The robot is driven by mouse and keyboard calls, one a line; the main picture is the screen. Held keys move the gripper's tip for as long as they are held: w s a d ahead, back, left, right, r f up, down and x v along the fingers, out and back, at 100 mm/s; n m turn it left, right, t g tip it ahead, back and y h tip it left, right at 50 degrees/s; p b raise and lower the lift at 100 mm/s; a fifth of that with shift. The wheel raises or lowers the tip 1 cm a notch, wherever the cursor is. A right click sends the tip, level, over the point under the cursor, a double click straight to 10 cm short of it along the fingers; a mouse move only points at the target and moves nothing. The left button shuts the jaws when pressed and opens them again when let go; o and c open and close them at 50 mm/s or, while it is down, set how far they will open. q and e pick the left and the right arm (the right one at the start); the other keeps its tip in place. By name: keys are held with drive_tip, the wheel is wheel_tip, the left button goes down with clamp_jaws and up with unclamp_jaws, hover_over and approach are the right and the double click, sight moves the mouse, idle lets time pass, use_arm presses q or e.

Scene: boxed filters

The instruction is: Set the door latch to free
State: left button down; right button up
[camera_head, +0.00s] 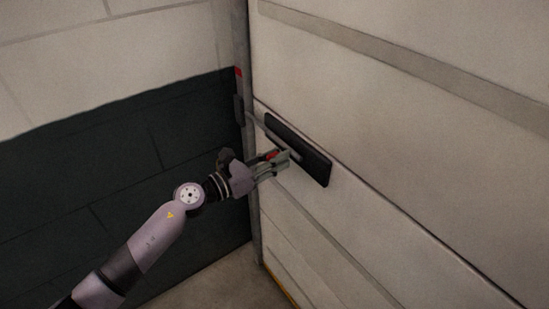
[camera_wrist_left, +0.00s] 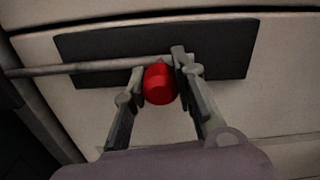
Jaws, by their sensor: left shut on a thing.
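The door latch has a black backing plate (camera_head: 313,165) on a pale door, with a grey bar running left from it toward the door frame. The plate (camera_wrist_left: 222,60) and the bar (camera_wrist_left: 85,68) also show in the left wrist view. A red knob (camera_wrist_left: 160,84) sits at the bar's right end. My left gripper (camera_head: 284,158) is at the plate, its two fingers (camera_wrist_left: 160,82) on either side of the red knob and shut on it. In the head view the knob is mostly hidden by the fingers. My right gripper is in neither view.
The pale door (camera_head: 400,130) with horizontal ribs fills the right side. A door frame post (camera_head: 240,40) with a red-topped dark fitting (camera_head: 239,95) stands left of the latch. A dark-and-light wall (camera_head: 110,150) is at the left. The floor (camera_head: 215,285) below is clear.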

use_arm(q)
drive_tip(key=s+d+p, duration=0.2)
drive_tip(key=s, duration=0.1)
drive_tip(key=s+d+p, duration=0.1)
drive_tip(key=shift+s+d+r+p, duration=0.15)
drive_tip(key=shift+s+d+p, duration=0.1)
drive_tip(key=shift+s+p, duration=0.15)
drive_tip(key=shift+s+d+f, duration=0.15)
drive_tip(key=shift+f, duration=0.1)
drive_tip(key=c, duration=1.3)
unclamp_jaws()
drive_tip(key=shift+s+d, duration=0.1)
drive_tip(key=shift+s, duration=0.05)
